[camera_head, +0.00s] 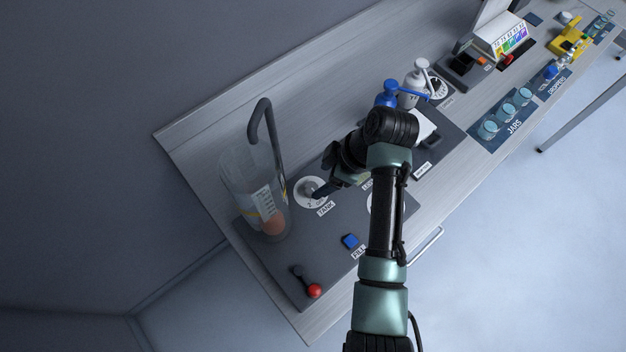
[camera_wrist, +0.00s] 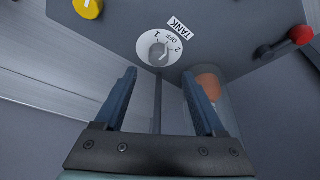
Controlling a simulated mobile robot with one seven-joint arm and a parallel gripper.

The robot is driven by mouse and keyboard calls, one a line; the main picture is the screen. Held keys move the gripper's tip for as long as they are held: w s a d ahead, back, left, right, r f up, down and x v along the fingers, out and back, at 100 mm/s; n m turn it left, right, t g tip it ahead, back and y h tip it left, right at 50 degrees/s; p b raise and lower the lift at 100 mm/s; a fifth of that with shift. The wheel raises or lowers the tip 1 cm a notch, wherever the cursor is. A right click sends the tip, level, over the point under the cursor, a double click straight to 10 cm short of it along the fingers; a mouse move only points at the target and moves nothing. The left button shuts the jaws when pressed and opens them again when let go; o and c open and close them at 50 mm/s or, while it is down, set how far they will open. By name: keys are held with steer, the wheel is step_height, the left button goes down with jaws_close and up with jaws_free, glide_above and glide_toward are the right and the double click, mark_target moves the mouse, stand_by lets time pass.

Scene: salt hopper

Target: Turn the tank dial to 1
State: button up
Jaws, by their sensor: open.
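The tank dial (camera_head: 305,190) is a round white plate with a grey knob on the dark panel. In the wrist view the dial (camera_wrist: 158,47) shows the marks 1, OFF and 2 beside a TANK label (camera_wrist: 181,29). I cannot clearly tell which mark the knob points to. My gripper (camera_wrist: 159,73) is open, its two blue fingers apart and empty, with the knob ahead between the fingertip lines. Whether the fingers touch the knob cannot be told.
A clear tank (camera_head: 240,185) with orange contents and a bent pipe stands left of the dial. A red-balled lever (camera_head: 314,290) and a blue FILL button (camera_head: 350,241) are on the panel. A yellow knob (camera_wrist: 88,8) shows in the wrist view. Bottles and jars (camera_head: 488,130) stand further right.

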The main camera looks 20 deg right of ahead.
mark_target(311, 187)
steer(key=x, duration=0.6)
steer(key=shift+w+a+f+p, duration=0.1)
steer(key=shift+w+f+p, duration=0.05)
steer(key=shift+f+p, duration=0.2)
jaws_close()
